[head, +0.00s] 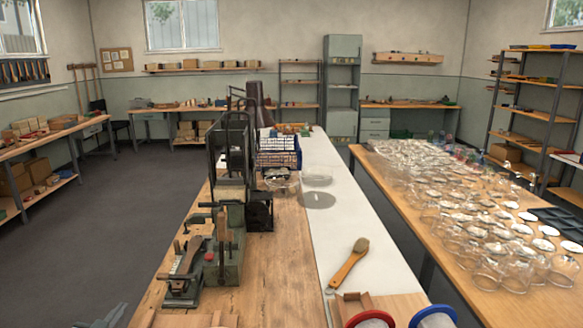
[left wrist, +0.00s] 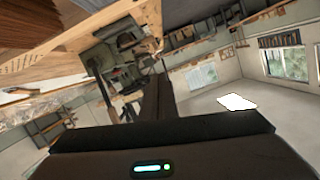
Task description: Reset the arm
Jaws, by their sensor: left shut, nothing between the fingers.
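My left gripper (head: 110,315) shows only in part at the bottom left edge of the head view, left of the wooden bench and apart from everything on it. It is shut and empty. In the left wrist view its dark fingers (left wrist: 155,98) reach up from the wide dark gripper body, with nothing held. My right gripper is in neither view.
The tufting machine (head: 228,245) stands on the bench's left side. A wooden-handled brush (head: 350,262) lies on the white strip (head: 345,220). Blue-rimmed (head: 433,317) and red-rimmed (head: 371,319) round containers stand at the front. Glassware (head: 470,215) crowds the right table. The left floor (head: 110,220) is clear.

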